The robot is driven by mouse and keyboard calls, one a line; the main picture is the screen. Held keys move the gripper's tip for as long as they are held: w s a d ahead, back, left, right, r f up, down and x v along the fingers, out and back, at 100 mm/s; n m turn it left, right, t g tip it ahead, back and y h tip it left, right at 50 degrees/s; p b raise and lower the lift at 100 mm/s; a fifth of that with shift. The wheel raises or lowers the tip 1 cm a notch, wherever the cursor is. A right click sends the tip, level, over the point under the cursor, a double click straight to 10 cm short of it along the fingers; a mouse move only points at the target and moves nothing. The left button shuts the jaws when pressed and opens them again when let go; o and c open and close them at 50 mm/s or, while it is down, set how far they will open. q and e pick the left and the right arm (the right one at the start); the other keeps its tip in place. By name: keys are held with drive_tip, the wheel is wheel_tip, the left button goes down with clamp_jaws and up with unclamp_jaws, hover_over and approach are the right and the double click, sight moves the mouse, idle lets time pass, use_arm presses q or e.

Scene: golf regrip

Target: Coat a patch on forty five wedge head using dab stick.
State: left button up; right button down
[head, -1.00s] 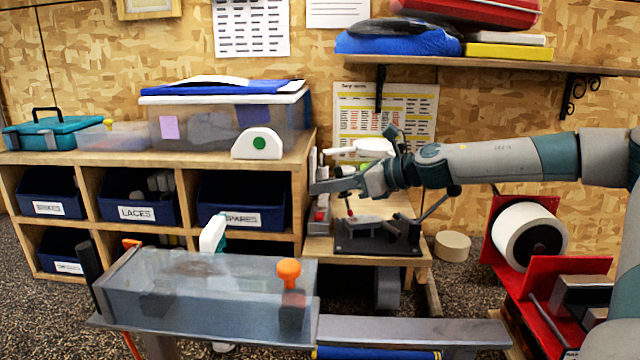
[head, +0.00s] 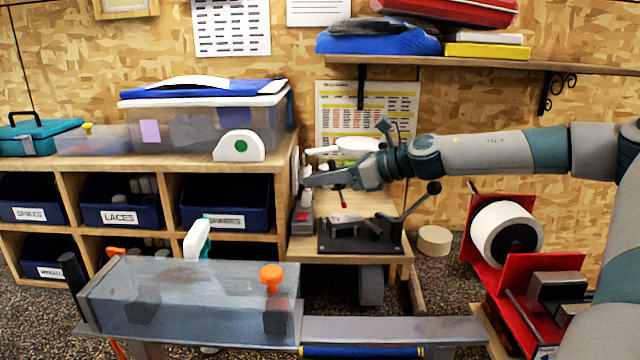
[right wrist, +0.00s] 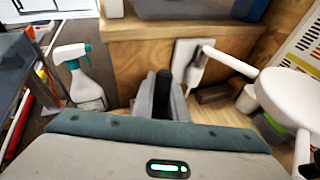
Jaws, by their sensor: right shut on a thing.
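My right gripper (head: 312,180) reaches in from the right, above the small wooden bench. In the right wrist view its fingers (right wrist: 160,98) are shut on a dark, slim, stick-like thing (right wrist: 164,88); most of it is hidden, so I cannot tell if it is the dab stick. A thin piece with a red tip (head: 343,205) shows just below the gripper; I cannot tell what it belongs to. A black clamp (head: 360,234) stands on the bench with a grey piece (head: 346,218) on it, too small to identify as the wedge head. My left gripper does not show.
A cubby shelf (head: 165,170) with blue bins stands left of the bench. A white lamp (right wrist: 285,95) is close to the right of the gripper. A clear tank (head: 190,290) with an orange knob is in front. A red stand with a white roll (head: 492,230) is at right.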

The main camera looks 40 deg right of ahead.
drive_tip(key=shift+r+p, duration=0.55)
drive_tip(key=shift+r, duration=1.4)
wheel_tip(320, 180, up, 3)
drive_tip(key=shift+r+p, duration=0.1)
drive_tip(key=shift+p, duration=0.55)
drive_tip(key=shift+f, duration=0.2)
wheel_tip(320, 180, down, 2)
drive_tip(key=shift+s+d+f+b, duration=0.1)
drive_tip(key=shift+b, duration=0.9)
